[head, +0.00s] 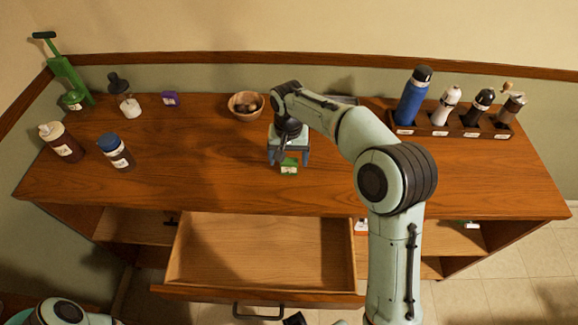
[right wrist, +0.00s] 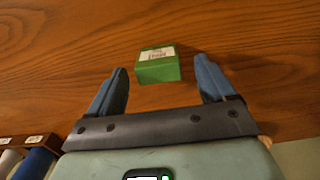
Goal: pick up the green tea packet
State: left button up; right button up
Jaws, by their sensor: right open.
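The green tea packet (head: 289,168) is a small green box with a white label, lying on the wooden counter near its middle. My right gripper (head: 288,160) is open just above and behind it in the head view. In the right wrist view the packet (right wrist: 158,68) shows between the two blue fingertips of the right gripper (right wrist: 163,67), with a gap on each side. The fingers do not appear to touch it. My left gripper is not in view; only part of my left arm shows at the bottom left.
A wooden bowl (head: 245,105) stands behind and left of the packet. A rack (head: 450,131) with several bottles is at the back right. Bottles (head: 116,152) and a purple box (head: 170,99) are on the left. An open, empty drawer (head: 258,252) juts out in front.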

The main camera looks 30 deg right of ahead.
aim_at(289, 160)
notch_tip(289, 160, down, 4)
jog(key=shift+r, duration=0.2)
jog(key=shift+c, duration=0.3)
jog(key=c, duration=1)
jog(key=shift+r, duration=0.15)
